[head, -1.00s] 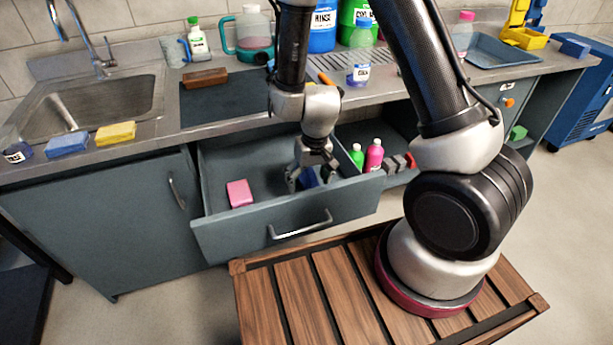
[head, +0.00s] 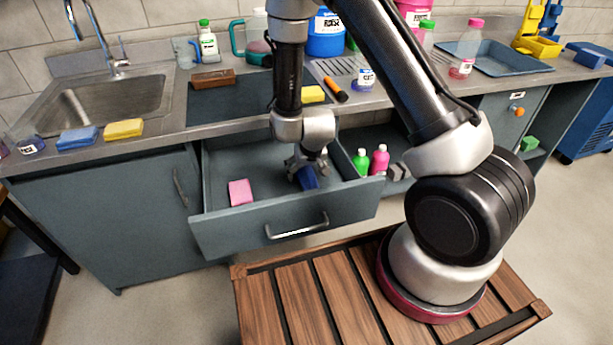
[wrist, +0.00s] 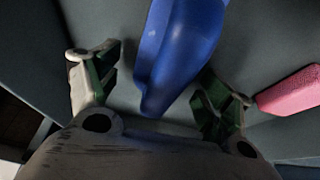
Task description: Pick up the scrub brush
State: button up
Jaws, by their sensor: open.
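In the head view a dark blue object, which appears to be the scrub brush (head: 308,177), lies in the open drawer (head: 215,222). In the wrist view the smooth blue brush (wrist: 180,50) reaches down from the top edge into the space between the fingers. My gripper (head: 305,170) is inside the drawer, right at the brush. In the wrist view my gripper (wrist: 160,95) is open, with one finger on each side of the brush and gaps to both. The brush's bristles and its far end are not visible.
A pink sponge (head: 240,192) lies in the drawer to the left; it also shows in the wrist view (wrist: 290,91). Green (head: 361,162) and pink bottles (head: 380,160) stand right of the drawer. The drawer's front wall and the counter edge lie close to my arm.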

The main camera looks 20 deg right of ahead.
jog(key=shift+x, duration=1)
jog(key=shift+c, duration=0.5)
jog(key=c, duration=1.1)
jog(key=shift+c, duration=0.2)
jog(key=shift+r, duration=0.1)
